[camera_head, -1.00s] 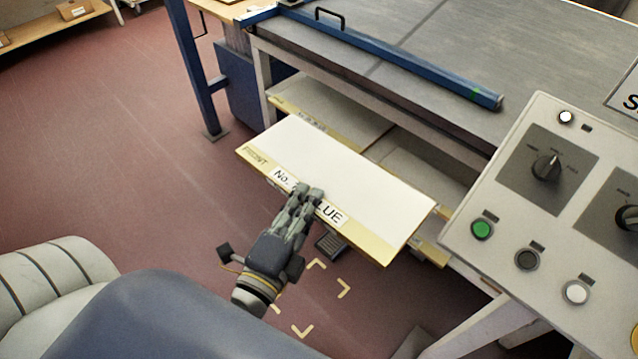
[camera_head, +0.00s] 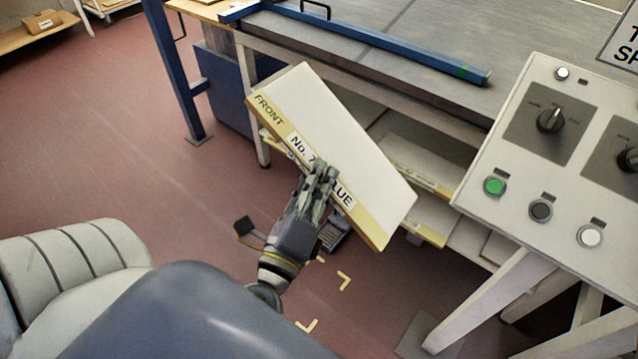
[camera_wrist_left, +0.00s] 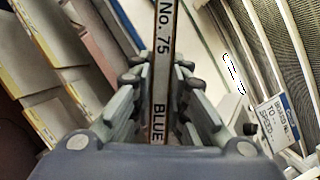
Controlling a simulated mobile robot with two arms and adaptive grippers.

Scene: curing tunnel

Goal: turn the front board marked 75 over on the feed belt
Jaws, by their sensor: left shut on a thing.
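The front board (camera_head: 330,140) is a white panel with a yellowish edge, marked FRONT, "No. 7…" and "…LUE" in the head view. In the left wrist view its edge (camera_wrist_left: 163,70) reads "No. 75 BLUE". My left gripper (camera_head: 322,178) is shut on the middle of the lettered edge, hiding part of the label. The board is tilted, held in the air in front of the machine's lower shelves. The feed belt (camera_head: 420,50) is the grey surface behind it, higher in the picture. My right gripper is not in view.
A blue bar (camera_head: 400,55) with a black handle lies along the belt's near side. Other boards (camera_head: 415,160) lie on shelves below. A control panel (camera_head: 550,150) with knobs and buttons stands at right. Red floor (camera_head: 100,130) is open at left.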

